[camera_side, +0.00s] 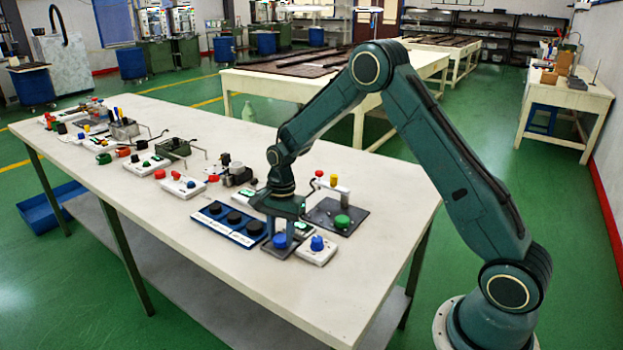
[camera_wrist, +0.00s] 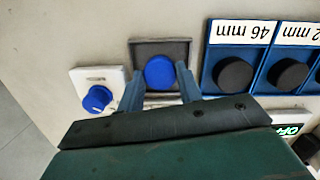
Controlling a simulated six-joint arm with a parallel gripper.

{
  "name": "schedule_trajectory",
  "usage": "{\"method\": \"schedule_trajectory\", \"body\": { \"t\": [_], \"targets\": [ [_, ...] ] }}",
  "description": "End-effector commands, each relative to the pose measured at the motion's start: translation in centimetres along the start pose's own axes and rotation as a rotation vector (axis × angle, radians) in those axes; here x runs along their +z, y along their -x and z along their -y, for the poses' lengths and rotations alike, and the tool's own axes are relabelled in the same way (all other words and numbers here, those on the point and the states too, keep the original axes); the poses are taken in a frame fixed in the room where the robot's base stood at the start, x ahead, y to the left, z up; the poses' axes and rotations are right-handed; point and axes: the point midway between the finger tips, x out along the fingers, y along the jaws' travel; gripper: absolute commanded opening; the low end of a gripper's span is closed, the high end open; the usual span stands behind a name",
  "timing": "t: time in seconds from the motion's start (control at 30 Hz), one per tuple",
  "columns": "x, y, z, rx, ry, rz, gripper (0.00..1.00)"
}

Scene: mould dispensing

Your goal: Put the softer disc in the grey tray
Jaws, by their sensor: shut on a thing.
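My gripper (camera_side: 280,231) points down at the front of the table. In the wrist view its two fingers (camera_wrist: 159,74) are shut on the sides of a blue disc (camera_wrist: 160,72). The disc also shows low between the fingers in the side view (camera_side: 280,241). The grey tray (camera_wrist: 145,48) lies directly under the disc, which is within its outline. The tray also shows in the side view (camera_side: 277,252). I cannot tell whether the disc touches the tray floor. Softness cannot be seen.
A blue rack (camera_side: 208,222) with black discs and size labels stands beside the tray. A white box with a blue knob (camera_side: 317,243) is on its other side. A dark plate with a green button (camera_side: 342,221) is behind. The table's front right is clear.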

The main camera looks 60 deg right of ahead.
Motion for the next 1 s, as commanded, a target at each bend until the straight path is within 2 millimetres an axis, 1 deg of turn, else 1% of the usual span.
{"method": "schedule_trajectory", "body": {
  "t": [0.77,0.8,0.87,0.9,0.93,1.0],
  "targets": [
    [-0.07,-0.59,-0.01,0.001,0.0,0.0,0.14],
    [-0.07,-0.61,-0.01,0.0,0.0,0.0,0.37],
    [-0.07,-0.6,0.0,0.0,0.0,0.0,0.49],
    [-0.07,-0.59,-0.01,0.0,0.0,0.0,0.57],
    [-0.07,-0.59,-0.01,0.0,0.0,0.0,0.6],
    [-0.07,-0.59,-0.01,0.0,-0.001,0.0,0.6]
  ]
}}
